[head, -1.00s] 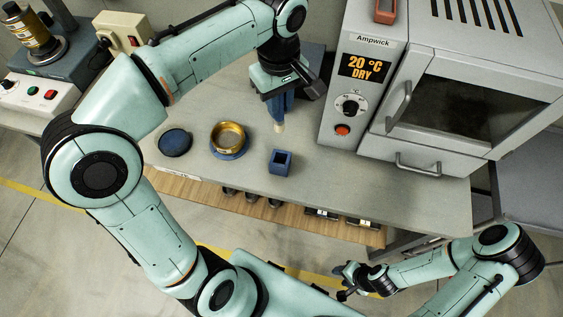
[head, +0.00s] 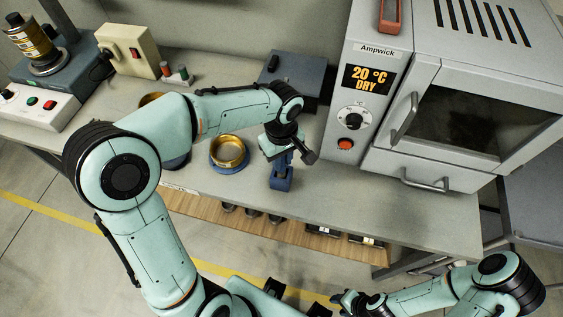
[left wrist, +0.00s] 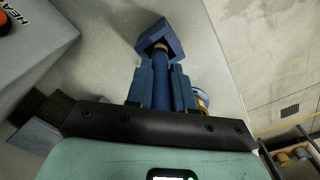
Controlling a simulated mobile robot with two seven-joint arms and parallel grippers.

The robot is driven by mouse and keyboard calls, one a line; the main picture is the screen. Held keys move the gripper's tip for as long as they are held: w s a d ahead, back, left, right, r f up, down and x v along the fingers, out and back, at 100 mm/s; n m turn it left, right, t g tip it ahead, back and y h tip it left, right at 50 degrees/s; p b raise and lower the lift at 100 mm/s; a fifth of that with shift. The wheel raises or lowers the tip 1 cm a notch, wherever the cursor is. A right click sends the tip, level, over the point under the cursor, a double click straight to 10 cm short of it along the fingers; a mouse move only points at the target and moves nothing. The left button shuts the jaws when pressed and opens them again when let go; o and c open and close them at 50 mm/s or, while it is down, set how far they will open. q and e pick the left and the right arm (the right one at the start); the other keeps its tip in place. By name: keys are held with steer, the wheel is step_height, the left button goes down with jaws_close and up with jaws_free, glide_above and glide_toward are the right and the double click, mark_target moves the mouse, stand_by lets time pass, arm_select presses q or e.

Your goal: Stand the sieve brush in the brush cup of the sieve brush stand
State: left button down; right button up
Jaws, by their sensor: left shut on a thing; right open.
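The sieve brush (left wrist: 161,78), with a blue handle, is held between the fingers of my left gripper (left wrist: 160,88), which is shut on it. A tan band shows at the brush's far end, at the mouth of the blue square brush cup of the sieve brush stand (left wrist: 152,35). In the head view my left gripper (head: 283,161) is right above the stand (head: 281,182) and hides most of the brush. I cannot tell how deep the brush end is inside the cup. My right gripper (head: 347,301) is open and empty, low in front of the bench.
A brass sieve in a blue dish (head: 229,152) stands left of the stand. The grey oven (head: 390,150) stands to the right. A dark box (head: 292,78) is behind my left gripper. The bench's front edge is close to the stand.

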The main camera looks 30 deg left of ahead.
arm_select(q)
steer(key=shift+f, duration=1.15)
steer(key=shift+f, duration=0.1)
steer(key=shift+f, duration=0.15)
steer(key=c, duration=1)
jaws_free()
